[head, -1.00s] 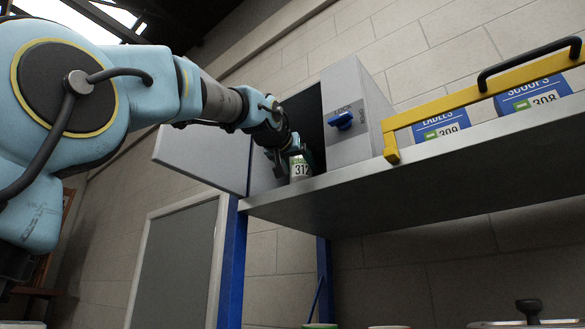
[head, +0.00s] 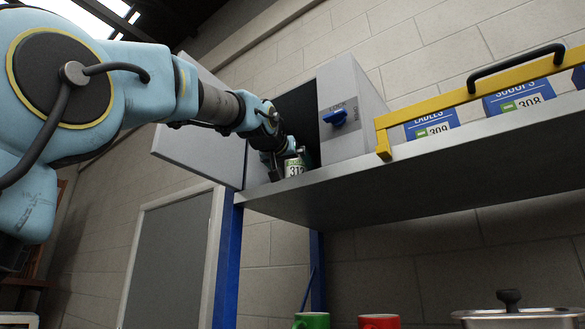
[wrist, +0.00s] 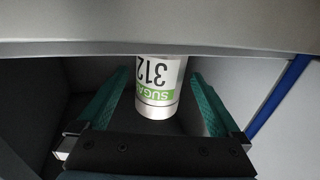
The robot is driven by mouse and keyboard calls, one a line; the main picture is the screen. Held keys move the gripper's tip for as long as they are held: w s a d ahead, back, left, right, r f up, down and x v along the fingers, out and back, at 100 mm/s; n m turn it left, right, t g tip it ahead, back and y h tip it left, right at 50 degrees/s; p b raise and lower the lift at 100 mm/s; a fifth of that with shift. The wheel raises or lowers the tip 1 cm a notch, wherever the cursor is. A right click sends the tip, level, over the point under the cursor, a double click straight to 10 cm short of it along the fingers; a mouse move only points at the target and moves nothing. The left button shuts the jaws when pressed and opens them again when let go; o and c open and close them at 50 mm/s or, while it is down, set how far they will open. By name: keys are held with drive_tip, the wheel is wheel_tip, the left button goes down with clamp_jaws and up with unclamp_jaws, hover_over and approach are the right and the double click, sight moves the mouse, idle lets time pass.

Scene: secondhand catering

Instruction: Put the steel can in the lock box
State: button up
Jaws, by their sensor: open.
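The steel can (head: 294,168) has a white and green label reading 312. It stands at the open mouth of the grey lock box (head: 350,85) on the shelf. In the wrist view the can (wrist: 158,88) appears upside down, its label reading SUGAR 312. My gripper (head: 284,155) is at the can; its green fingers (wrist: 160,78) are open on either side, with a gap visible on each side. The box's door (head: 200,155) stands open to the left, and a blue lock knob (head: 336,117) is on its front panel. The box's inside is dark and partly hidden by my arm.
Below are a green mug (head: 311,320), a red mug (head: 379,321) and a lidded pot (head: 515,318). A blue post (head: 229,255) supports the shelf.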

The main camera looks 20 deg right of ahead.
drive_tip(key=shift+r, duration=0.15)
drive_tip(key=shift+s+a, duration=0.15)
drive_tip(key=shift+s, duration=0.05)
drive_tip(key=b+v, duration=0.6)
drive_tip(key=v, duration=0.5)
drive_tip(key=shift+s+a, duration=0.15)
